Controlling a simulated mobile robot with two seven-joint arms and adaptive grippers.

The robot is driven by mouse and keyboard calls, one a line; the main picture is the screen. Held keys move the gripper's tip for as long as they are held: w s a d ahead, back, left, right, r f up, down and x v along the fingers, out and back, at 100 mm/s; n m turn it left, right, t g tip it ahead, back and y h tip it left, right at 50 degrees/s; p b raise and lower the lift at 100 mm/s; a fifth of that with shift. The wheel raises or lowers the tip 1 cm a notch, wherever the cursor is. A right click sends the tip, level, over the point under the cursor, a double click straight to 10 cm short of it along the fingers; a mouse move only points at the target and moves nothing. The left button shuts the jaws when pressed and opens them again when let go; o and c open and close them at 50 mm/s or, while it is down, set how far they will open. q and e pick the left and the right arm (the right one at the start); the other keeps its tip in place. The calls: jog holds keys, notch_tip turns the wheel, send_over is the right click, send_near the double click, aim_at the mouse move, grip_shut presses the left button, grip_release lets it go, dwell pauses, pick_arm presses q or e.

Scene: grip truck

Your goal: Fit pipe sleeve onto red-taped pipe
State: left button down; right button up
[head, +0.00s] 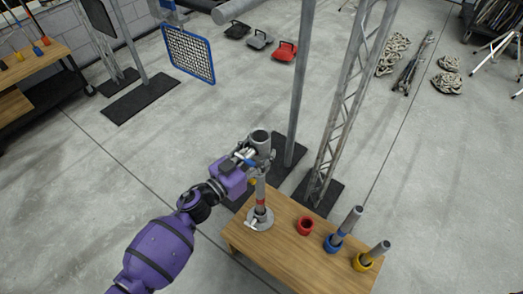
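A short grey pipe sleeve (260,138) with an open top is held upright by my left gripper (255,158), whose purple arm comes in from the left. The fingers appear closed around the sleeve, though they are small and partly hidden. Below it, the red-taped pipe (261,203) stands upright in a round grey base (260,219) near the table's left end, its red band near the bottom. The sleeve appears above or at the pipe's top; I cannot tell whether it is around the pipe. My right gripper is not in view.
A grey pole (300,90) and a truss (350,100) stand close behind the table.

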aim_at(261, 161)
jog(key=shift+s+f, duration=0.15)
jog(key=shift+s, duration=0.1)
pick_arm(q)
jog(key=shift+f, duration=0.25)
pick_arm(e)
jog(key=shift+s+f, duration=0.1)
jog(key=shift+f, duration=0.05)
pick_arm(q)
jog(key=shift+f, duration=0.1)
jog(key=shift+f+b, duration=0.35)
jog(key=shift+b, duration=0.05)
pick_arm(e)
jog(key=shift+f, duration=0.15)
pick_arm(q)
jog(key=shift+f, duration=0.35)
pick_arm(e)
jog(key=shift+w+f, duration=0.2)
pick_arm(q)
jog(key=shift+f+b, duration=0.25)
jog(key=shift+b, duration=0.05)
jog(key=shift+f, duration=0.45)
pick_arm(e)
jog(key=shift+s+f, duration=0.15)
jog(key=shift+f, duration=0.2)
pick_arm(q)
jog(key=shift+f+b, duration=0.4)
jog(key=shift+b, duration=0.15)
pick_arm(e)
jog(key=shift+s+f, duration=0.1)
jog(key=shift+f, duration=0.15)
